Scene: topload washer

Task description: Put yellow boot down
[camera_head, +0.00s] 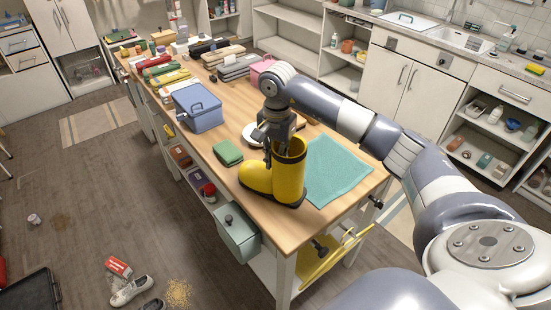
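The yellow boot (289,174) is upright over the front part of the wooden table, with its toe pointing left and its dark sole low at the tabletop. I cannot tell whether the sole touches the wood. My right gripper (269,150) comes down from above at the left side of the boot's open top, with its fingers at the rim. The fingertips are partly lost against the boot, so their closure on the rim is unclear. My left gripper is not in view.
The wooden table (221,180) holds a teal cloth (338,169) right of the boot, a folded green cloth (228,153) left of it and a blue box (198,107) farther back. Shoes (131,290) lie on the floor. Open floor is at the left.

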